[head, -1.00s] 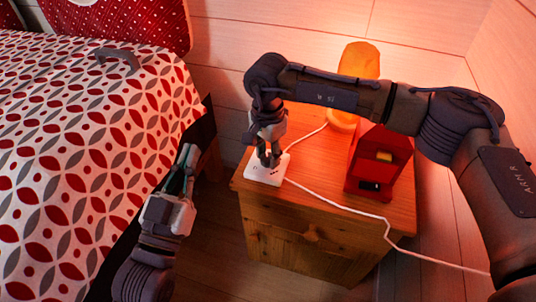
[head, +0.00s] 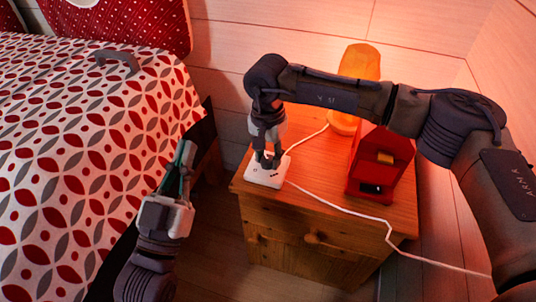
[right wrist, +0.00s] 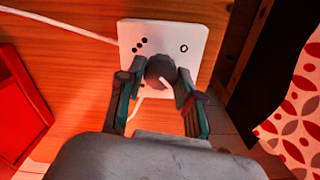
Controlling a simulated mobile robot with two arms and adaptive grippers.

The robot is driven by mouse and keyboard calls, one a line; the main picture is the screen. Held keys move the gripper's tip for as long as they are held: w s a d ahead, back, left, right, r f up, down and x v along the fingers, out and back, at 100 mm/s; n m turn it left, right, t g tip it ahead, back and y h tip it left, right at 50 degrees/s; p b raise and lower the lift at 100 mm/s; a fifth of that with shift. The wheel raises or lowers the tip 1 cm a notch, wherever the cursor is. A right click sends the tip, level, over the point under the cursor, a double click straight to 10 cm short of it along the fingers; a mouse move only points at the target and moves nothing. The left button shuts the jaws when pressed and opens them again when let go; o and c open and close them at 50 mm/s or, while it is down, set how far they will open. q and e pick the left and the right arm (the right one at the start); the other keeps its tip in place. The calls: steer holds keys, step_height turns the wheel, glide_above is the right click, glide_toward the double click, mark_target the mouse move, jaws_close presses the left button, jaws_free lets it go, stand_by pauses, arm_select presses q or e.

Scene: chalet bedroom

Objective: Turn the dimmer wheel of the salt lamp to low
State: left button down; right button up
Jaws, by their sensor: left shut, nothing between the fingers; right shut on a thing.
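The salt lamp (head: 360,62) glows orange at the back of the nightstand, partly hidden by my right arm. Its white dimmer box (head: 262,178) sits at the nightstand's left edge and also shows in the right wrist view (right wrist: 195,32). The dark round dimmer wheel (right wrist: 158,68) has a white pointer line, toward the lower right in that view. Dot marks lie on the box's left, a small ring on its right. My right gripper (head: 269,160) is shut on the wheel, one finger each side. My left gripper (head: 187,150) is shut and empty beside the bed.
A red box-like object (head: 380,165) stands on the wooden nightstand (head: 325,185) right of the dimmer box. White cords (head: 345,209) run from the box to the lamp and off to the right. The patterned bed (head: 70,150) fills the left side.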

mark_target(268, 158)
steer(key=o, duration=1.2)
steer(key=shift+c, duration=0.2)
steer(key=shift+r, duration=0.1)
step_height(268, 158, up, 12)
